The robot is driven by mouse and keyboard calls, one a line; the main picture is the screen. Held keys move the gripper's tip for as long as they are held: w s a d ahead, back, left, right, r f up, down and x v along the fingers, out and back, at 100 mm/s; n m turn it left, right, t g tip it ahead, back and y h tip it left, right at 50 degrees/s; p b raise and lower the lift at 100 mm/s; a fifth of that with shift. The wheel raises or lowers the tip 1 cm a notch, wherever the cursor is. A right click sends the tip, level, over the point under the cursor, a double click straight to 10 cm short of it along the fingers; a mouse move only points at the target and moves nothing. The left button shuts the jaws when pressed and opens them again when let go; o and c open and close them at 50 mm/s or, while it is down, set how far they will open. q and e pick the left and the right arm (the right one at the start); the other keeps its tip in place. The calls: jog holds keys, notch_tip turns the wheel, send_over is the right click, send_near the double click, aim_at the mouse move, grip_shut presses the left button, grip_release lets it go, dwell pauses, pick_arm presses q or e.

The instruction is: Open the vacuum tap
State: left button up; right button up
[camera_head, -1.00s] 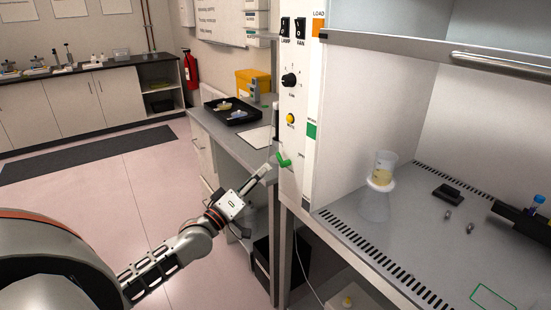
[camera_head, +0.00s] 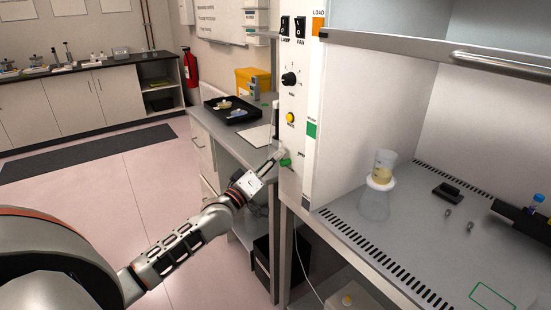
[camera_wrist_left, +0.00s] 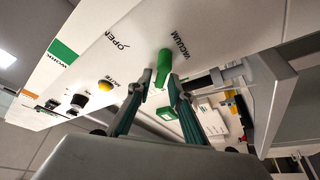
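The vacuum tap (camera_head: 286,163) is a small green lever on the white side panel of the cabinet. In the left wrist view the tap (camera_wrist_left: 164,66) stands out from the panel next to the word VACUUM; the word OPEN is further left. My left gripper (camera_head: 277,156) is at the tap and partly covers it in the head view. In the left wrist view the left gripper (camera_wrist_left: 159,78) has its fingertips apart, one on either side of the lever. I cannot tell whether either finger touches it. My right gripper is not in view.
The panel carries a yellow button (camera_head: 290,118) and a black knob (camera_head: 289,79) above the tap. A side bench with a black tray (camera_head: 232,117) stands behind the gripper. A flask (camera_head: 375,200) stands inside the cabinet.

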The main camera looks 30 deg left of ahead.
pick_arm(q)
grip_shut()
